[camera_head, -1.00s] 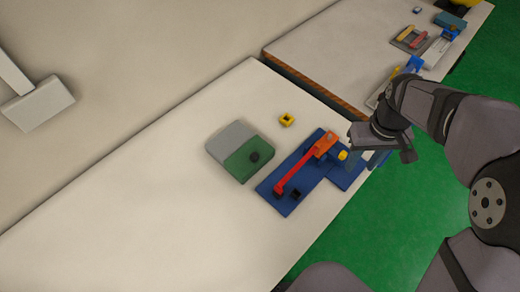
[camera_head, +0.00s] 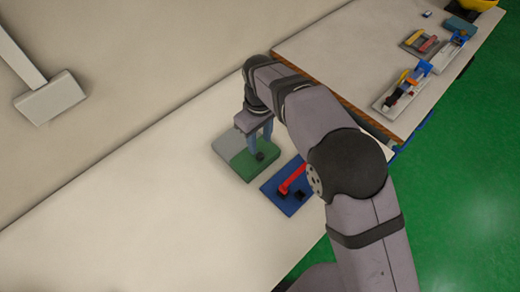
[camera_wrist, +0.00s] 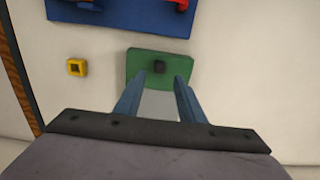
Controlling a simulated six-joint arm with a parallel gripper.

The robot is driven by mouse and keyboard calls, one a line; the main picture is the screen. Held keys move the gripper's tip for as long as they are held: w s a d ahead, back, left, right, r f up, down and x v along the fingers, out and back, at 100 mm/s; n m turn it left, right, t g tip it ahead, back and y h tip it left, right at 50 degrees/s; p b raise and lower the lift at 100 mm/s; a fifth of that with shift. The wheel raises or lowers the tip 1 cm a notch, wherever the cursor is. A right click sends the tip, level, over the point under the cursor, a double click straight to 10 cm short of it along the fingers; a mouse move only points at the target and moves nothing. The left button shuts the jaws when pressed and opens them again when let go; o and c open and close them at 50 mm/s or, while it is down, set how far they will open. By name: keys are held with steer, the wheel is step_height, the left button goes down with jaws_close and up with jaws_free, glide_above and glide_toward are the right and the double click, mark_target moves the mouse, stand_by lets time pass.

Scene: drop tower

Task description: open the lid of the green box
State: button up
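The green box is a flat block on the white table. Its green part (camera_head: 255,170) has a small dark knob (camera_head: 260,157), and a grey part (camera_head: 229,144) adjoins it. I cannot tell where the lid's edge runs. My gripper (camera_head: 260,147) points down above the box, its fingers close to the knob. In the wrist view, the green part (camera_wrist: 138,62) and the knob (camera_wrist: 160,67) lie just beyond the fingertips. The two blue fingers (camera_wrist: 158,80) are apart, with nothing held between them. The knob seems not to be touched.
A blue board (camera_head: 273,192) with a red bar (camera_head: 292,179) lies right of the box, partly hidden by my arm. A yellow square piece (camera_wrist: 76,67) sits beside the box. A second table (camera_head: 345,45) holds several items. The white table's left side is clear.

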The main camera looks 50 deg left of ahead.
mark_target(260, 154)
steer(key=shift+f+p, duration=1)
steer(key=shift+f, duration=2.15)
jaws_close()
